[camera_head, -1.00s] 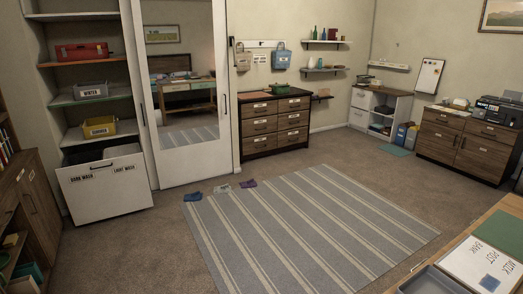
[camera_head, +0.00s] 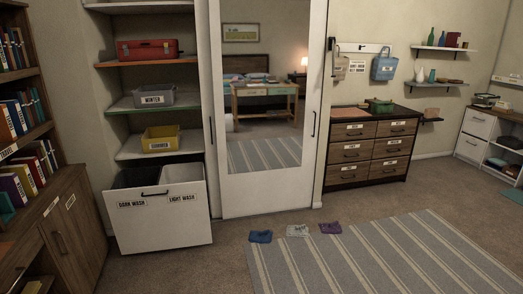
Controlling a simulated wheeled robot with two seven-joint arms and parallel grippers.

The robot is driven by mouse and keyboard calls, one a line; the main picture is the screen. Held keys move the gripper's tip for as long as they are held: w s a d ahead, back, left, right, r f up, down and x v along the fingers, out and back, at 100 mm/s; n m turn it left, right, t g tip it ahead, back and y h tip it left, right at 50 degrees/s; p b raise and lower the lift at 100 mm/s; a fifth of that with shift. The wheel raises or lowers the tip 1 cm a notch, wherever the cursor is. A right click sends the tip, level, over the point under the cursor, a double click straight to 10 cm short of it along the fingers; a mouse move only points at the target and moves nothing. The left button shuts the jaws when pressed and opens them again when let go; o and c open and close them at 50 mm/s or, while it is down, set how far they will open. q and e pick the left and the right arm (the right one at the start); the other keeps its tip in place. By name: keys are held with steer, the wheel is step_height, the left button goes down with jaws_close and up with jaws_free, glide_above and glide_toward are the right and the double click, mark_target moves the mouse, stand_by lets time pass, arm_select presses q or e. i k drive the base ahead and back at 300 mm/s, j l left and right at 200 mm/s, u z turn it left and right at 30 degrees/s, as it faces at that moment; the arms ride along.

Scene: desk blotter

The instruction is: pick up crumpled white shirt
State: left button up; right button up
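A small crumpled white cloth (camera_head: 297,230), which looks like the white shirt, lies on the floor near the far edge of the striped rug. A crumpled dark blue cloth (camera_head: 260,237) lies to its left and a crumpled purple cloth (camera_head: 331,228) to its right, each a little apart from it. Neither of my grippers shows in the head view.
A pull-out hamper (camera_head: 159,220) labelled dark wash and light wash stands open at the left, below shelves with bins. A mirrored sliding door (camera_head: 265,193) is behind the cloths, and a dark chest of drawers (camera_head: 352,157) right of it.

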mark_target(302, 231)
steer(key=i, duration=2.35)
